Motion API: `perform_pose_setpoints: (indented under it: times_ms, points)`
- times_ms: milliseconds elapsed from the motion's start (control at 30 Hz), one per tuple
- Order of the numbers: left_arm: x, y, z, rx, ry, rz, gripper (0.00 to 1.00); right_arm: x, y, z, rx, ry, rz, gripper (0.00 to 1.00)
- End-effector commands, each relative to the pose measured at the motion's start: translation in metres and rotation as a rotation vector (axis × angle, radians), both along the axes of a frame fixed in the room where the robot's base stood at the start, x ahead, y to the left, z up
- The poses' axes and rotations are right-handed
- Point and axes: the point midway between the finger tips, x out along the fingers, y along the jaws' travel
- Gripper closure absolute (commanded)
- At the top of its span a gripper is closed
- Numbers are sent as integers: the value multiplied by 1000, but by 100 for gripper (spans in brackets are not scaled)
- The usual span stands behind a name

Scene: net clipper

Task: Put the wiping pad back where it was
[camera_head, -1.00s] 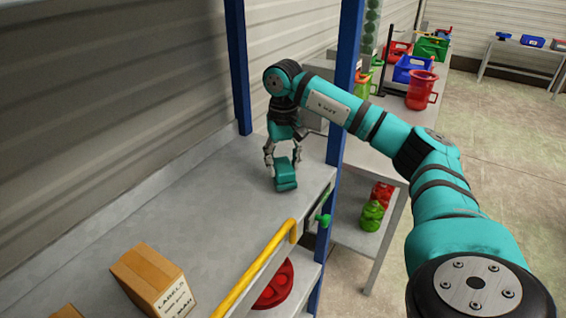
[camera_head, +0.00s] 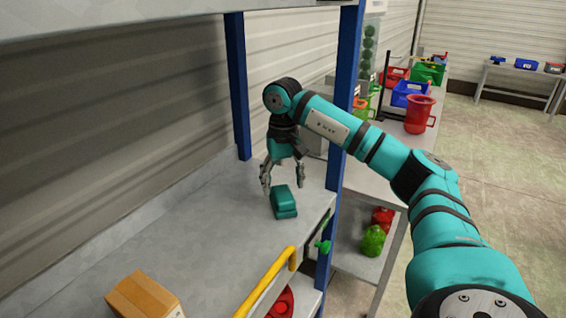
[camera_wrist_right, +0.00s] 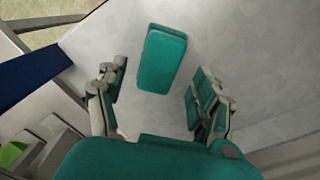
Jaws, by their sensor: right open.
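The teal wiping pad (camera_head: 284,202) lies on the grey shelf (camera_head: 200,225) near its right end, close to the blue post. It also shows in the right wrist view (camera_wrist_right: 162,62), lying beyond and between the fingertips. My right gripper (camera_head: 282,180) is open just above and behind the pad, its fingers pointing down. In the right wrist view the two fingers (camera_wrist_right: 155,88) are spread wide with nothing held between them. My left gripper is in neither view.
A cardboard box (camera_head: 142,297) stands at the shelf's near left. A yellow rail (camera_head: 265,283) runs along the front edge. A blue post (camera_head: 341,130) stands beside my right arm. A table with a red jug (camera_head: 419,114) and bins is behind. The middle of the shelf is clear.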

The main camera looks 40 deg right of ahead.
Motion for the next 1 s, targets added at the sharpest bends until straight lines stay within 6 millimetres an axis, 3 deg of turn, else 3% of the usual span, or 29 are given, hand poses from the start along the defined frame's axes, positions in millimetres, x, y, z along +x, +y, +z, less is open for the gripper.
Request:
perform_pose_setpoints:
  times_ms: [133, 200, 400, 567, 1000]
  points:
    - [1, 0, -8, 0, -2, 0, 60, 1, 0, 34, 1, -9, 0, 32]
    - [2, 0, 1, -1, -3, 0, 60, 1, 0, 54, 0, -7, -1, 32]
    - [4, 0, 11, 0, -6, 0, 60, 1, -1, 84, -1, -3, -1, 32]
    - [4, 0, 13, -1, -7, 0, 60, 0, -1, 92, 0, -2, -1, 32]
    - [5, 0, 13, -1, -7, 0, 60, 0, 0, 92, 0, -1, 0, 32]
